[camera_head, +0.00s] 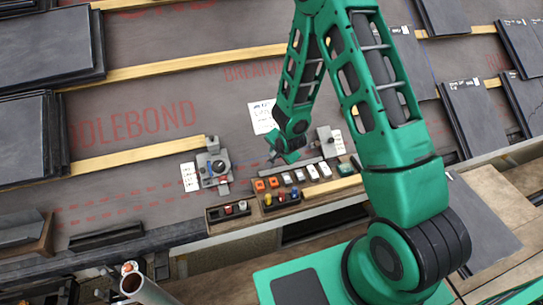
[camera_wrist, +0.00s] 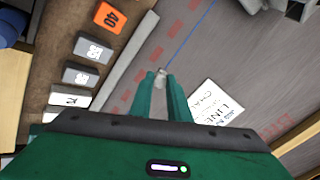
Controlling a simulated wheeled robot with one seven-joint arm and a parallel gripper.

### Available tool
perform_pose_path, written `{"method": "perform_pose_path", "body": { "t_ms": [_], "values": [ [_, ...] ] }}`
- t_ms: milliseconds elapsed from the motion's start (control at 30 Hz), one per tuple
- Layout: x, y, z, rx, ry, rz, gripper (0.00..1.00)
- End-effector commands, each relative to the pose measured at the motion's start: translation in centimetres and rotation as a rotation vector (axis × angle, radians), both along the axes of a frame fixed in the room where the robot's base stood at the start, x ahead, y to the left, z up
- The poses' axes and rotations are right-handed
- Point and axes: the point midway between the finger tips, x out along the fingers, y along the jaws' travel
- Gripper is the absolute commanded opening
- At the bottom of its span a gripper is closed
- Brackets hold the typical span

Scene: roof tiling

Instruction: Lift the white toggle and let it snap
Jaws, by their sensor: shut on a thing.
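My gripper (camera_wrist: 161,82) is shut on a small pale grey-white piece (camera_wrist: 160,73) that shows between its fingertips in the wrist view. I take this piece to be the white toggle; most of it is hidden by the fingers. In the head view my gripper (camera_head: 275,157) is low over the dark roof sheet, between two grey clamp-like fixtures. I cannot tell there whether the toggle is raised.
A grey fixture with a black knob (camera_head: 214,168) stands left, another grey fixture (camera_head: 326,141) right. A wooden tray (camera_head: 303,188) of coloured blocks lies in front. A long grey bar (camera_wrist: 125,62) runs beside my gripper. A printed sheet (camera_wrist: 215,105) lies on the roof.

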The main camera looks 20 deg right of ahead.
Motion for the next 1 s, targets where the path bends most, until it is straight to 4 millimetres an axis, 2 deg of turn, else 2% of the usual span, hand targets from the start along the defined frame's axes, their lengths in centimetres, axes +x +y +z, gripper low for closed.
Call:
{"method": "perform_pose_path", "body": {
  "t_ms": [100,133,200,233,567,1000],
  "values": [
    [-0.3,0.0,0.5,-0.001,-0.001,0.001,0.02],
    [-0.3,0.0,0.5,-0.001,0.0,0.0,0.18],
    [-0.3,0.0,0.5,-0.001,0.0,-0.001,0.35],
    [-0.3,0.0,0.4,-0.001,0.0,-0.001,0.38],
    [-0.4,0.0,0.7,0.0,-0.001,0.0,0.38],
    [-2.5,0.0,3.7,0.001,-0.002,0.001,0.38]
  ]
}}
